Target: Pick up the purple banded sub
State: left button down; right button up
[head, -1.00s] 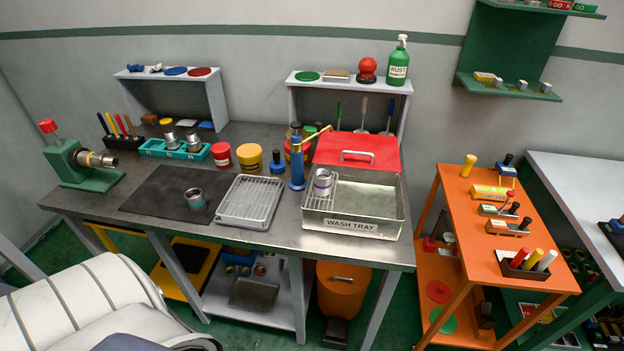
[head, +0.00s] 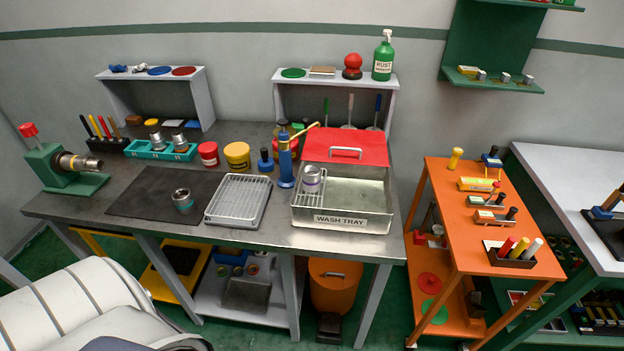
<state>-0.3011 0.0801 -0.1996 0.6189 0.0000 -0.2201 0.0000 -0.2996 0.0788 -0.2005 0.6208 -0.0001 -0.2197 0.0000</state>
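The purple banded sub (head: 312,180) is a short silver metal cylinder with a purple band. It stands upright on the small wire rack at the left end of the wash tray (head: 342,220), on the metal workbench. Its top and front side are visible. Neither of my grippers is in view.
A teal-banded sub (head: 182,200) stands on the dark mat (head: 140,203). A white wire rack (head: 238,200) lies left of the tray, and a blue pump bottle (head: 286,165) stands behind the tray's left end. A green vise (head: 62,172) is at the far left. An orange cart (head: 445,215) stands right.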

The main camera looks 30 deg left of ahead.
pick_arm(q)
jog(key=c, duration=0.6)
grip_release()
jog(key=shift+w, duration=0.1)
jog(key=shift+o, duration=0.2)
